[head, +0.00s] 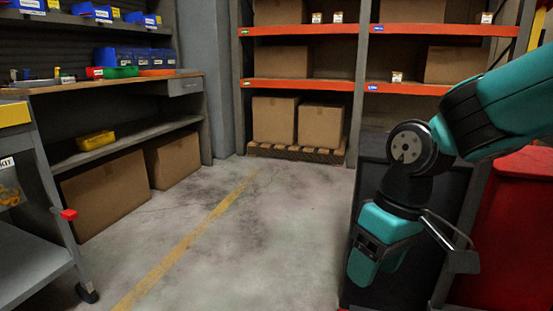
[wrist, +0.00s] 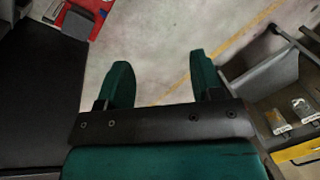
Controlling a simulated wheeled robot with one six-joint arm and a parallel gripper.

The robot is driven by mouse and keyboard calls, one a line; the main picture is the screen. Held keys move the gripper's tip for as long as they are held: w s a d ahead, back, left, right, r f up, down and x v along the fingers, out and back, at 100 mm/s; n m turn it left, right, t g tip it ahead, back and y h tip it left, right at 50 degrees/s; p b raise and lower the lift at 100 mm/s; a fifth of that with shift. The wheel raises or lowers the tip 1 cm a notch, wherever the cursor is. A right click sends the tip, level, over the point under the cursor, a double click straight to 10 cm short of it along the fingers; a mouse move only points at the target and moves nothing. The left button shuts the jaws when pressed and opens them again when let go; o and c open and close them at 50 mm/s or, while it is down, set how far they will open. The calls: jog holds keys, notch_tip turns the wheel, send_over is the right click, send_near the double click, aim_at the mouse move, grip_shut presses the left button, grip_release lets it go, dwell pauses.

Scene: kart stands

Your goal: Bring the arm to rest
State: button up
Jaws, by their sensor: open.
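My arm comes in from the right of the head view, teal and dark grey, and bends downward at a joint. Its lower end hangs over the floor in front of a dark cabinet. The fingers do not show clearly in the head view. In the wrist view my gripper (wrist: 161,84) has its two green fingers spread apart. Nothing is between them, only the concrete floor (wrist: 165,45) farther off. The gripper touches nothing that I can see.
A grey cart (head: 42,262) stands at the left, before a workbench (head: 110,84) with bins. Orange-beamed shelving (head: 300,85) with boxes is at the back. A dark cabinet (head: 372,180) and a red cabinet (head: 515,235) are at the right. The floor with a yellow line (head: 190,245) is clear.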

jog(key=s+r+y+p, duration=0.2)
jog(key=s+r, duration=0.3)
jog(key=s, duration=0.8)
notch_tip(320, 180, up, 38)
jog(key=p, duration=3.7)
jog(key=shift+w+d+f+t, duration=0.15)
jog(key=shift+d+f+t, duration=0.1)
jog(key=shift+t, duration=0.15)
